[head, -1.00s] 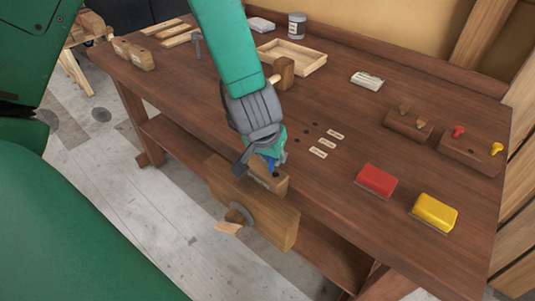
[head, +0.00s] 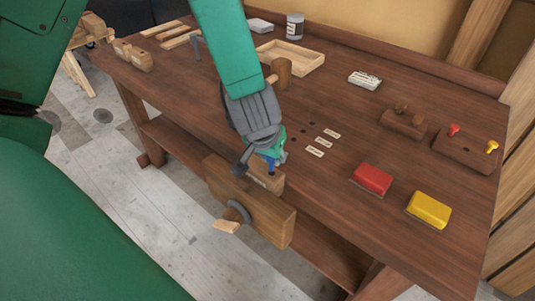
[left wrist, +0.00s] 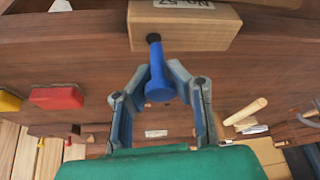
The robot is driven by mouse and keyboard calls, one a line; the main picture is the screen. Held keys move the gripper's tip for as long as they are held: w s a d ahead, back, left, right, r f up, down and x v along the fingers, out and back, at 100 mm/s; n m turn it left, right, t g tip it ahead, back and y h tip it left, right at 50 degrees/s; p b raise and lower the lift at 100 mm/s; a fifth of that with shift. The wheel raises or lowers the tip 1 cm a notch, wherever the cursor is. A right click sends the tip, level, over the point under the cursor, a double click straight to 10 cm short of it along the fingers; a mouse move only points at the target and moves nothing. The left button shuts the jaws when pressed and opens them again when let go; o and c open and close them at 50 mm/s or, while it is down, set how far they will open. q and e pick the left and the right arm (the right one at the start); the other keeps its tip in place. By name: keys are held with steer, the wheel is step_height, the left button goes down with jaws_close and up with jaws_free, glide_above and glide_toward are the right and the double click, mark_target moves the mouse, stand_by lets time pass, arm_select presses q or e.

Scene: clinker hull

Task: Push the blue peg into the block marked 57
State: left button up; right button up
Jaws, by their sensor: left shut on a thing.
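The blue peg (head: 270,163) is held in my left gripper (head: 263,158), which is shut on it. In the left wrist view the peg (left wrist: 158,78) shows between the two fingers (left wrist: 160,84), its wide head toward the camera. Its narrow end meets the dark hole in the block marked 57 (left wrist: 195,27). I cannot tell how deep the tip is. In the head view the wooden block (head: 267,182) sits at the bench's front edge in a wooden vise (head: 265,219), below the gripper. My right gripper is not in view.
A mallet (head: 281,72) and a shallow tray (head: 290,56) lie behind my left arm. Paper labels (head: 323,142) lie right of the gripper. A red block (head: 372,179) and a yellow block (head: 429,210) stand further right, near blocks holding knobs (head: 466,150).

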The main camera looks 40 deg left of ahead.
arm_select(q)
steer(key=shift+d+r, duration=0.1)
steer(key=shift+d, duration=0.3)
steer(key=shift+a+f, duration=0.2)
steer(key=shift+a, duration=0.35)
steer(key=shift+a+f+p, duration=0.1)
steer(key=shift+p, duration=0.2)
steer(key=shift+d, duration=0.6)
steer(key=shift+d+r, duration=0.2)
steer(key=shift+d, duration=0.55)
steer(key=shift+a+f, duration=0.2)
steer(key=shift+a, duration=1.25)
steer(key=shift+d+r, duration=0.2)
steer(key=shift+d, duration=0.15)
steer(key=shift+a, duration=0.15)
steer(key=shift+a+f, duration=0.25)
steer(key=shift+a, duration=0.15)
steer(key=shift+a+f, duration=0.3)
steer(key=shift+f, duration=0.1)
jaws_close()
steer(key=shift+d+r, duration=0.15)
steer(key=shift+d, duration=0.5)
steer(key=shift+p, duration=0.3)
steer(key=shift+a, duration=0.15)
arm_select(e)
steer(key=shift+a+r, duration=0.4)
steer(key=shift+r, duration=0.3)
